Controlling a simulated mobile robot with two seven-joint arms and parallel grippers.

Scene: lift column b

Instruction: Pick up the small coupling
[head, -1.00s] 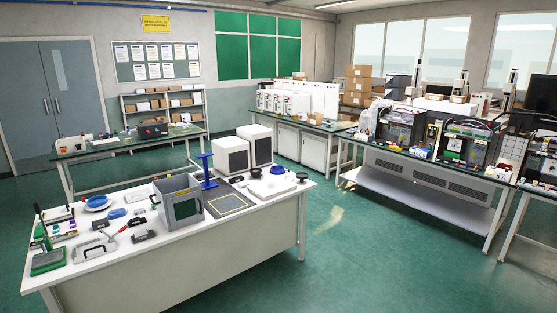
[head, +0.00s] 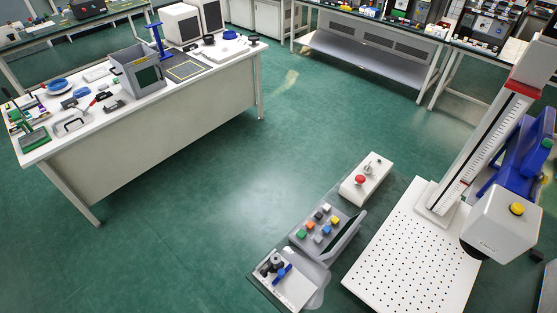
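I cannot pick out the small coupling with certainty. Some small dark, round parts (head: 271,264) and a blue piece (head: 283,272) lie on a white tray (head: 296,291) near the bottom edge. They are too small to name surely. Small dark and metal parts also lie on the white workbench (head: 190,97) at the left, among them a dark block (head: 113,106). Neither of my grippers shows in the head view.
A grey bin (head: 125,72) and a blue stand (head: 157,40) are on the workbench. At the lower right are a perforated white plate (head: 400,262), a tall column machine (head: 470,150), a grey panel with coloured pieces (head: 346,240) and a red-button box (head: 378,172). Green floor (head: 200,220) lies open between.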

